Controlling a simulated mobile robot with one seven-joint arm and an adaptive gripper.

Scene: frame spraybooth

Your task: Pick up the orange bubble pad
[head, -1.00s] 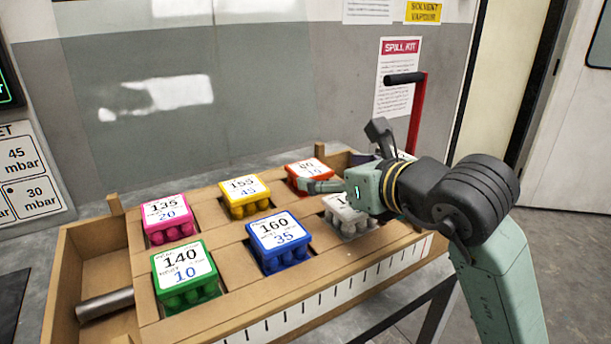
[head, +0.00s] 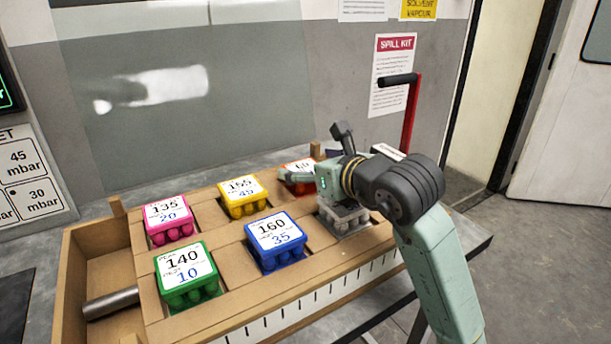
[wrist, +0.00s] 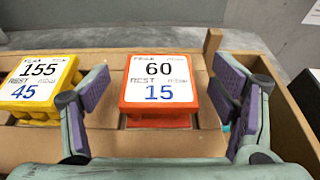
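The orange bubble pad (wrist: 159,85) sits in its slot in the wooden rack, its white label reading 60 and 15 in the wrist view. In the head view the orange pad (head: 297,187) is partly hidden behind my gripper (head: 297,178). In the wrist view my gripper (wrist: 163,100) is open, with one purple-padded finger to the left of the pad and one to the right. Gaps show between the pad and both fingers. The pad's far and lower sides are hidden.
The yellow pad (wrist: 41,82) stands close to the left finger. Pink (head: 168,220), blue (head: 275,241), green (head: 186,276) and grey (head: 345,217) pads sit in other slots of the wooden rack (head: 222,262). A red post (head: 409,120) with a black handle stands behind the rack.

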